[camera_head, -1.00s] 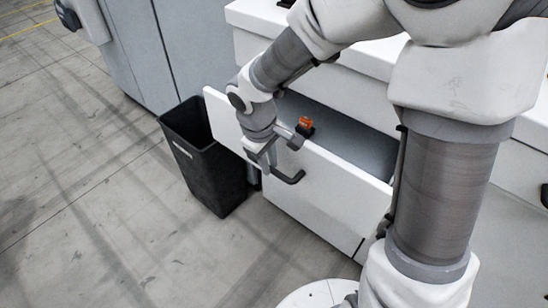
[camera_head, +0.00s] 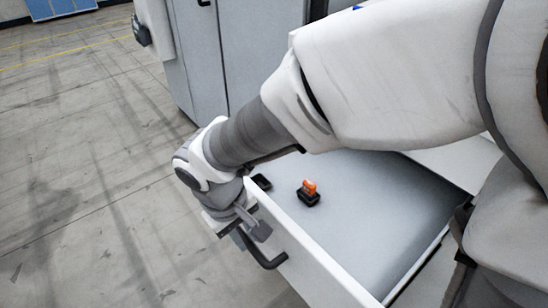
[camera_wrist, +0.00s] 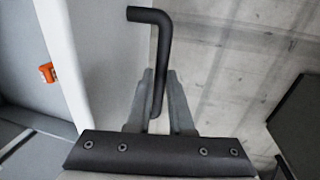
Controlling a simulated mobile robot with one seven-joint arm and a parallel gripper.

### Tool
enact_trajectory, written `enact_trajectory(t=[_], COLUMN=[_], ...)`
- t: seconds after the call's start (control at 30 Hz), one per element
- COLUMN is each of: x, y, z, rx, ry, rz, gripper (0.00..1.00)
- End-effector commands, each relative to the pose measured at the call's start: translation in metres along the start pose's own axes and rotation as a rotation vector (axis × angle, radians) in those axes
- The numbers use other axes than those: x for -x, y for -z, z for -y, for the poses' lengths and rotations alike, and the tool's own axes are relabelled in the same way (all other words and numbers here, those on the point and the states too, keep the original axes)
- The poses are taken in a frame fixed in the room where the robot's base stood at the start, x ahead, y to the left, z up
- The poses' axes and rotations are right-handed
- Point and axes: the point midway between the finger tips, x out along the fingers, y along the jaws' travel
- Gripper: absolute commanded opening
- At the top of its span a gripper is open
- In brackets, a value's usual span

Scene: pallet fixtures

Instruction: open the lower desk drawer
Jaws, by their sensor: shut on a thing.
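The lower desk drawer (camera_head: 318,262) is pulled well out, with its grey interior floor in view. Its dark bar handle (camera_head: 262,252) is on the white front panel. My gripper (camera_head: 250,228) is at the handle. In the wrist view, the handle (camera_wrist: 158,60) runs between the two grey fingers of my gripper (camera_wrist: 160,100), which are shut on it. The drawer's front panel (camera_wrist: 62,60) is to the left of the fingers there.
An orange and black object (camera_head: 309,192) lies in the drawer, with a small black item (camera_head: 262,182) near the front panel. Grey cabinets (camera_head: 240,50) stand behind. The concrete floor (camera_head: 90,180) at left is clear. A dark bin (camera_wrist: 300,125) shows at the right of the wrist view.

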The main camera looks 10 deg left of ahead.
Motion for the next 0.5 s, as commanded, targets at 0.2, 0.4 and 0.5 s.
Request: enact_trajectory(t=[0.2, 0.4, 0.5], x=[0.0021, 0.0021, 0.0021], y=[0.0022, 0.0022, 0.0021], z=[0.0049, 0.0045, 0.0044], rx=[0.000, 0.000, 0.000], ry=[0.001, 0.001, 0.001], rz=[-0.008, -0.008, -0.008], gripper=[0.00, 0.00, 0.29])
